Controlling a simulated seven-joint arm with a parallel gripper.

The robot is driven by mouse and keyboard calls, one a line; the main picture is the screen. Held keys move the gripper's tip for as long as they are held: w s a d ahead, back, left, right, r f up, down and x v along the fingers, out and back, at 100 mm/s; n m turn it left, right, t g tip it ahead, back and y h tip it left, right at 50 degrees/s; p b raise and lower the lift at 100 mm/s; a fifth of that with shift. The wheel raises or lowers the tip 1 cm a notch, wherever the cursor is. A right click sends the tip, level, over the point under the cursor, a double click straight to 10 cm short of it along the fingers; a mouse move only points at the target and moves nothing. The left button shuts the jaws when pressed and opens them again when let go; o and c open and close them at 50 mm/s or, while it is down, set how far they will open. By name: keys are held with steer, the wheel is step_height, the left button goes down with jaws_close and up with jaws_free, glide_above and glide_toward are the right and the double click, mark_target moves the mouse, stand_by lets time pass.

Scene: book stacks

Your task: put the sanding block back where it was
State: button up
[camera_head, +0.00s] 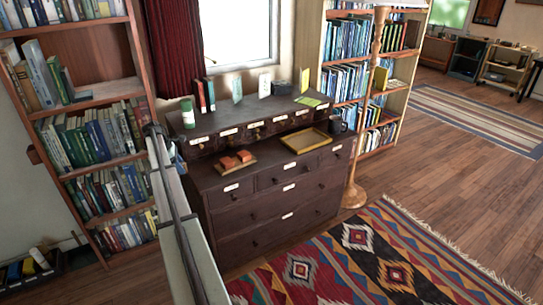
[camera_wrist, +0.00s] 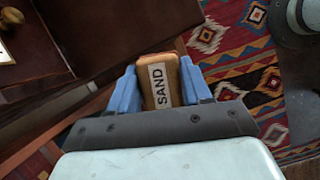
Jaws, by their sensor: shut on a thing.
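The sanding block (camera_wrist: 160,84) is a tan-brown block with a white label reading SAND, seen in the wrist view. My gripper (camera_wrist: 160,88) is shut on it, with one blue finger on each side. In the wrist view the block is over the floor beside dark wooden furniture, with the patterned rug (camera_wrist: 240,50) beyond it. In the head view my pale arm rises at the left of the dark dresser (camera_head: 285,215). My gripper and the block cannot be made out there.
The dresser top holds a board with orange-brown blocks (camera_head: 235,160), a yellow tray (camera_head: 305,140), a dark mug (camera_head: 337,125), a green-and-white jar (camera_head: 188,113) and upright books. Bookcases flank it. A wooden post (camera_head: 370,110) stands at its right.

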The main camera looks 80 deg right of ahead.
steer(key=shift+n, duration=0.7)
steer(key=s+d, duration=0.4)
steer(key=d, duration=0.2)
steer(key=s+d+r, duration=0.1)
steer(key=s+d, duration=0.4)
steer(key=d, duration=0.1)
steer(key=s+d, duration=0.5)
steer(key=d, duration=0.1)
steer(key=shift+s+d+r, duration=0.1)
steer(key=shift+d+r, duration=0.1)
steer(key=shift+r, duration=0.1)
steer(key=r+n+h, duration=0.1)
steer(key=r+n, duration=0.1)
glide_above(275, 154)
steer(key=w, duration=0.2)
steer(key=shift+t, duration=0.3)
steer(key=f, duration=1)
steer(key=shift+s+a+f, duration=0.1)
steer(key=shift+s+a, duration=0.2)
steer(key=shift+s, duration=0.05)
steer(key=shift+f, duration=0.1)
steer(key=o, duration=1.1)
steer(key=v, duration=1.2)
